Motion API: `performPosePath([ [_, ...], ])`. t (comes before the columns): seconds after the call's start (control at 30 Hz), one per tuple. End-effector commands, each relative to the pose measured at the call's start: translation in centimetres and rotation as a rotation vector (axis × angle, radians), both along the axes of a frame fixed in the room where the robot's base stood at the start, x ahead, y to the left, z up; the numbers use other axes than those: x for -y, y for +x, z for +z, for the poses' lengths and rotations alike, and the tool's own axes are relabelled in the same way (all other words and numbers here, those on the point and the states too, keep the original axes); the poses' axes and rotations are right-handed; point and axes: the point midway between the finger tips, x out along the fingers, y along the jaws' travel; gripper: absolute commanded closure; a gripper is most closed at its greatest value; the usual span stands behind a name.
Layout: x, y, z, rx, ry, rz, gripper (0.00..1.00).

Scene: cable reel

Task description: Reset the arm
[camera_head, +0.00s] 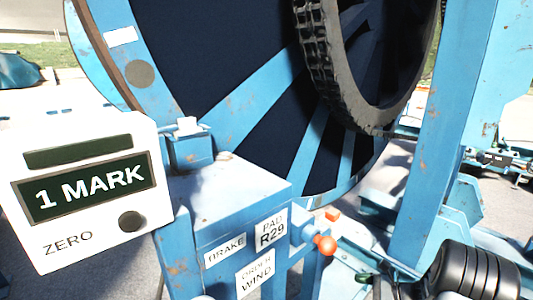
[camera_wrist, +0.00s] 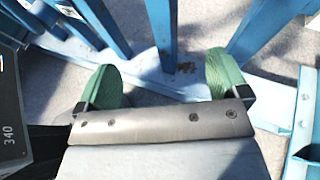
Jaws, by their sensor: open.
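My gripper (camera_wrist: 165,82) shows in the wrist view with its two green-padded fingers spread wide apart. The gap between them is empty, and concrete floor and blue steel frame lie beyond it. Neither finger visibly holds anything. In the head view I cannot clearly make out my gripper. The large cable reel (camera_head: 240,105) stands upright in that view, with blue spokes and a dark face.
A white counter box (camera_head: 90,190) reads "1 MARK". A blue pedestal (camera_head: 228,190) carries brake and order labels, beside an orange-knobbed lever (camera_head: 325,244). A blue upright (camera_head: 433,130) stands at right. Blue frame bars (camera_wrist: 162,30) lie beyond my fingers.

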Motion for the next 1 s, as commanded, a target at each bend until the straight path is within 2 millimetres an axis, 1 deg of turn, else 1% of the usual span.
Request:
performPosePath([
  [0.03, -1.3, -1.4, 0.6, 0.021, -0.108, 0.105, 0.07],
  [0.1, -2.9, -3.6, 1.1, 0.06, -0.268, 0.273, 0.07],
  [0.17, -4.0, -5.4, 1.9, 0.104, -0.4, 0.42, 0.07],
  [0.3, -6.0, -9.2, 4.4, 0.247, -0.705, 0.786, 0.07],
  [0.4, -7.0, -11.5, 6.6, 0.373, -0.915, 1.041, 0.07],
  [0.53, -8.1, -13.5, 9.5, 0.531, -1.146, 1.304, 0.07],
  [0.6, -8.8, -14.2, 11.0, 0.605, -1.245, 1.399, 0.07],
  [0.7, -9.9, -15.1, 12.8, 0.692, -1.353, 1.48, 0.07],
  [0.8, -11.0, -15.8, 14.4, 0.768, -1.419, 1.513, 0.07],
  [0.9, -12.2, -16.0, 15.8, 0.838, -1.46, 1.512, 0.07],
  [1.0, -12.8, -16.0, 16.8, 0.886, -1.486, 1.511, 0.07],
])
